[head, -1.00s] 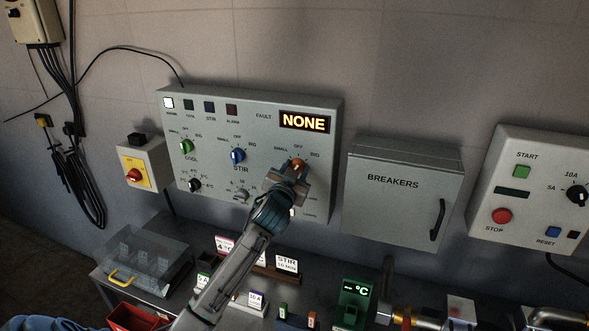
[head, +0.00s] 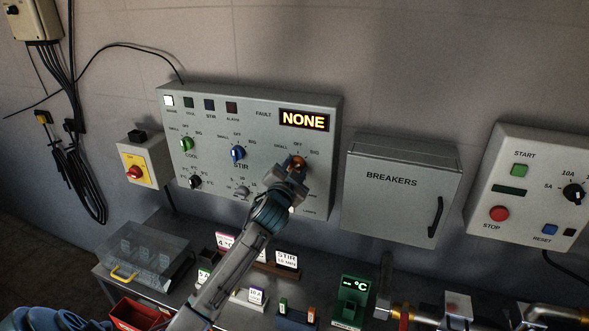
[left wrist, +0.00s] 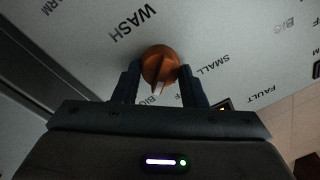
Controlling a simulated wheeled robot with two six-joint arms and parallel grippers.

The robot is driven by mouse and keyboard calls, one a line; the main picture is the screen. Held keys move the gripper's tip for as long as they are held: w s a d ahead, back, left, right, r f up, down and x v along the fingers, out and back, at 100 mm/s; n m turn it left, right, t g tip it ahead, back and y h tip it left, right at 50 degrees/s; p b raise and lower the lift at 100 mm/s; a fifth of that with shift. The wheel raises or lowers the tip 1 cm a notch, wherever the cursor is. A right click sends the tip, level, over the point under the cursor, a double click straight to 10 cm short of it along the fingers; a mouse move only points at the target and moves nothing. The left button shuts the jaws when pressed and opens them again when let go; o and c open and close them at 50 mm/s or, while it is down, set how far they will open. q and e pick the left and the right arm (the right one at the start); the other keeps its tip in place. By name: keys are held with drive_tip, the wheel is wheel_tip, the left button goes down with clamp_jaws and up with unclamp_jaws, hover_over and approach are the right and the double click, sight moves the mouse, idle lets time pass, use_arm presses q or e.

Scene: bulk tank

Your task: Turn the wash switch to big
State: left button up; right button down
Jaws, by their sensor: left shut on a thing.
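The wash switch is an orange knob (head: 297,161) on the grey control panel (head: 215,115), below the lit NONE display. It also shows in the left wrist view (left wrist: 160,64), with the WASH label above left of it. The knob's pale pointer aims down in that view, towards the partly covered BIG label (left wrist: 154,100); the SMALL label (left wrist: 214,67) is to the right. My left gripper (head: 293,171) is shut on the knob, with a finger on each side (left wrist: 158,82). My right gripper is not in view.
A green cool knob (head: 186,144) and a blue stir knob (head: 238,153) sit left on the same panel. The breakers box (head: 400,195) stands close on the right. A bench below holds a clear-lidded box (head: 148,252) and small labelled cards.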

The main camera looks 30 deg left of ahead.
use_arm(q)
drive_tip(key=o, duration=1)
drive_tip(key=b+v, duration=0.4)
drive_tip(key=v, duration=0.6)
drive_tip(key=shift+s, duration=0.4)
drive_tip(key=shift+d+f, duration=0.1)
drive_tip(key=shift+d, duration=0.05)
